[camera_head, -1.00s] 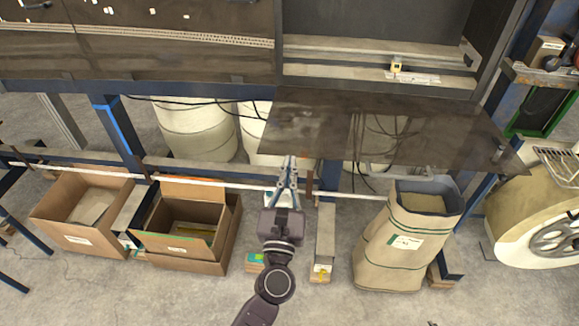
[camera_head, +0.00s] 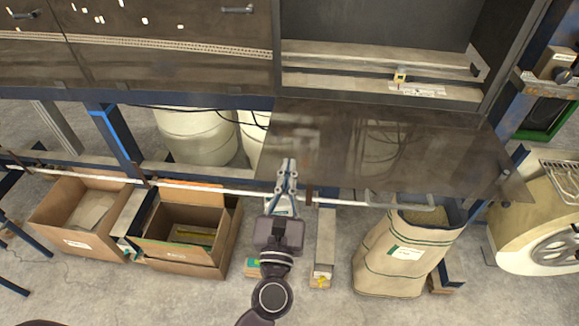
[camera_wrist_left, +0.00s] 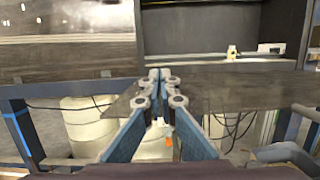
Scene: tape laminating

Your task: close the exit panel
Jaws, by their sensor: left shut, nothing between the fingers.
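The exit panel (camera_head: 400,155) is a dark, see-through sheet. It hangs out from the lower edge of the open machine bay (camera_head: 370,50), tilted down toward me. It also shows in the left wrist view (camera_wrist_left: 225,85). My left gripper (camera_head: 287,168) is shut and empty. Its fingertips overlap the lower left part of the panel in the head view; I cannot tell whether they touch it. In the left wrist view the fingertips (camera_wrist_left: 160,75) meet in front of the panel's left end. My right gripper is not in view.
Two open cardboard boxes (camera_head: 75,240) (camera_head: 165,257) stand on the floor at the left. A large paper bag (camera_head: 395,275) stands below the panel at the right, near a cream drum (camera_head: 540,225). A white rail (camera_head: 220,189) crosses under the machine. White barrels (camera_head: 190,140) stand behind.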

